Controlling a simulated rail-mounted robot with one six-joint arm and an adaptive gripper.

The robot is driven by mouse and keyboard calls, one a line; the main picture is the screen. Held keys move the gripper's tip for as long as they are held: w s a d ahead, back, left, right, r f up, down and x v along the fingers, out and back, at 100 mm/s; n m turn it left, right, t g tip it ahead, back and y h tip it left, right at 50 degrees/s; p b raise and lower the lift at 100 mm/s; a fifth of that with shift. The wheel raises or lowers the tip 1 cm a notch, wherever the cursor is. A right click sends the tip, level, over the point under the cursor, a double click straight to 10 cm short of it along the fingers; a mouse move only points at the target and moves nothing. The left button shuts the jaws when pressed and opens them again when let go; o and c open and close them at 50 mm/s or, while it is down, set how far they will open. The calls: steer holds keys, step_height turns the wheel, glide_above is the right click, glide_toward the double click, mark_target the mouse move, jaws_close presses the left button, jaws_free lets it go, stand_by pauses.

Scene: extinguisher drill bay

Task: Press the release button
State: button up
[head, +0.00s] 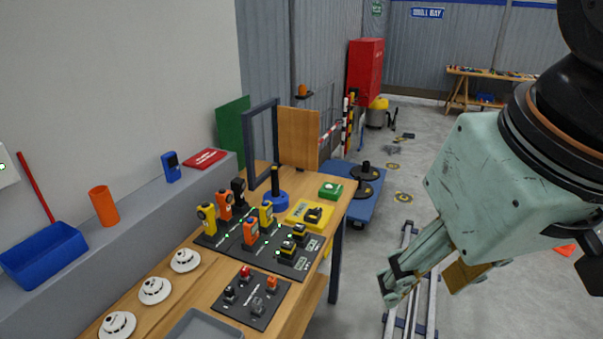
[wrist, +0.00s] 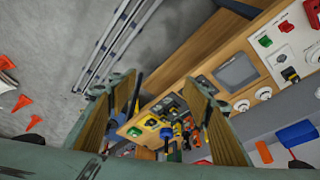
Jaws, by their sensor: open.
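A green box with a pale round button on top (head: 331,190) sits near the far right corner of the wooden bench. I take it to be the release button; no label on it is readable. A small green item in the wrist view (wrist: 135,131), at the bench end, looks like the same box. My gripper (head: 424,281) is open and empty. It hangs over the floor to the right of the bench, well apart from the box. In the wrist view its two wood-coloured pads (wrist: 162,100) stand wide apart, with the bench end between and beyond them.
On the bench, a yellow box (head: 309,213) stands beside the green one, with a black charging board of handheld devices (head: 262,238) nearer. A dark frame with a wooden panel (head: 298,137) stands behind. A blue cart (head: 364,205) is beyond the bench; floor rails (head: 428,300) lie right.

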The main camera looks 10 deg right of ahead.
jaws_close()
stand_by(1.4)
